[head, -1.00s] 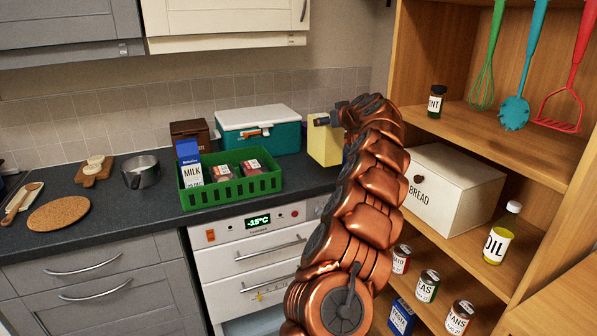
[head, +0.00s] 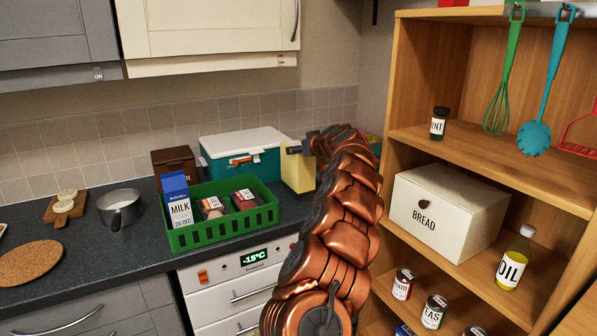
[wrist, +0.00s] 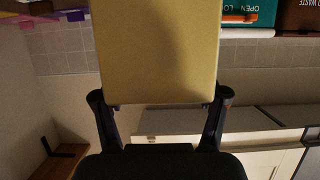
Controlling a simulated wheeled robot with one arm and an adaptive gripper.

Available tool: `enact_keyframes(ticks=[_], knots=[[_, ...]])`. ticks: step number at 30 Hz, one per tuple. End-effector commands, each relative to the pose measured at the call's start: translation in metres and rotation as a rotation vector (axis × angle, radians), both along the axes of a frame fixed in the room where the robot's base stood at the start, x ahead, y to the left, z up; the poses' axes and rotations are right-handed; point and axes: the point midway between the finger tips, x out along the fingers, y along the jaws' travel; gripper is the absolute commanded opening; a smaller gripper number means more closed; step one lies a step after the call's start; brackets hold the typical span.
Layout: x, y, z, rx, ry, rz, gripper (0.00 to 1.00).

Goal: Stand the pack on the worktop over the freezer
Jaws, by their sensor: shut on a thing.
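The pack, plain yellow, is between my gripper's fingers in the wrist view (wrist: 157,50). In the head view the pack (head: 297,173) is upright at the back right of the worktop (head: 135,240), just right of the teal cool box (head: 246,155). My gripper (head: 309,150) is shut on it from the right, and its two dark fingers show in the wrist view (wrist: 160,106). I cannot tell whether the pack's base touches the worktop. The freezer (head: 236,278), white with a green -15°C display, is under the worktop. My arm hides part of the worktop's right end.
A green crate (head: 222,230) holding a milk carton (head: 178,200) and two dark packs stands in front of the cool box. A brown bin (head: 174,165) is behind it. A wooden shelf unit (head: 440,150) with a bread bin (head: 446,215) bounds the right. Bare worktop lies left of the crate.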

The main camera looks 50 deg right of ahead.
Motion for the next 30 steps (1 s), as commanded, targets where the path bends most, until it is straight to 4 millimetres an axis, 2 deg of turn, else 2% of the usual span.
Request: enact_keyframes(ticks=[3,10,18,30], knots=[[0.001,0.001,-0.014,0.001,-0.002,-0.001,0.03],[0.001,0.002,-0.029,0.0,-0.002,0.002,0.03],[0.001,0.001,-0.059,0.0,-0.001,0.0,0.03],[0.001,0.001,-0.063,-0.002,-0.002,-0.001,0.03]])
